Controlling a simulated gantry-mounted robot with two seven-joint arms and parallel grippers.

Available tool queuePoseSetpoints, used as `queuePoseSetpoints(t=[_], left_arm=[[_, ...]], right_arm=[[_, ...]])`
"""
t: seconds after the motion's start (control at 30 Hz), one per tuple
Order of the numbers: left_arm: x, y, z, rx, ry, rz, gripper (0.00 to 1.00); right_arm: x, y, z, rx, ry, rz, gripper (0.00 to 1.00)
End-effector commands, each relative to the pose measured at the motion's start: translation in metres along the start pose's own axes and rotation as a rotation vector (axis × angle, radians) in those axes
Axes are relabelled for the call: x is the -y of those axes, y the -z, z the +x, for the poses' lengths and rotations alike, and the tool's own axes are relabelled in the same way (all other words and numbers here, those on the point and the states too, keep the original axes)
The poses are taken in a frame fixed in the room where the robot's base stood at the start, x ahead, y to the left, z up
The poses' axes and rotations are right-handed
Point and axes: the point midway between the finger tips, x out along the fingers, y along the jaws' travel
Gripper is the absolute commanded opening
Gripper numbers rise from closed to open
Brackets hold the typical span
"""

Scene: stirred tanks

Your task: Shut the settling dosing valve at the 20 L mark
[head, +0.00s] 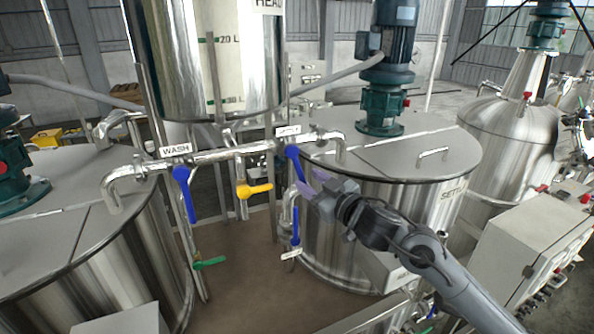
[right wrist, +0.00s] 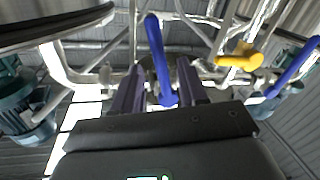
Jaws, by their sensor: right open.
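The blue-handled dosing valve (head: 294,165) sits at the right end of the horizontal pipe, beside the settling tank (head: 345,230). Its lever slants down to the right. My right gripper (head: 309,182) is open close to the lever's lower part. In the right wrist view the blue lever (right wrist: 155,55) shows between the two dark fingers, with gaps on both sides, so no grip shows. The header tank (head: 170,60) stands above the pipe, with a gauge strip bearing a 20 L mark (head: 228,40) and a lower mark. I cannot tell the liquid level. My left gripper is not in view.
The wash valve's blue lever (head: 185,192) hangs on the left. A yellow lever (head: 254,190) is between them. A lower blue lever (head: 295,222) and a green lever (head: 210,262) are below. A control box (head: 510,255) stands right.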

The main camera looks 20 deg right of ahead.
Motion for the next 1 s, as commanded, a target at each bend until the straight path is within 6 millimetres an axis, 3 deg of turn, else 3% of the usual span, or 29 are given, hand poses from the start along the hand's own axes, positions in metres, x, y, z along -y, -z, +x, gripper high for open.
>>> queuePoseSetpoints(t=[0.2, 0.4, 0.83, 0.87, 1.0], left_arm=[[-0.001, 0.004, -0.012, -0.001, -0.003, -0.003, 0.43], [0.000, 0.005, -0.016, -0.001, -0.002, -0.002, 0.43], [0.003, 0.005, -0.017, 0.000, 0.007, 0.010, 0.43], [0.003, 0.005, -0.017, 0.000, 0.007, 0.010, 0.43], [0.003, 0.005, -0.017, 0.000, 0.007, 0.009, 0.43]], right_arm=[[0.000, 0.003, 0.036, -0.001, 0.001, 0.001, 0.42], [0.001, 0.002, 0.055, 0.000, 0.002, 0.000, 0.42], [0.001, 0.000, 0.063, -0.001, 0.001, -0.001, 0.42], [0.001, 0.000, 0.063, -0.001, 0.001, -0.001, 0.41], [0.001, 0.000, 0.062, 0.000, 0.001, -0.001, 0.19]])
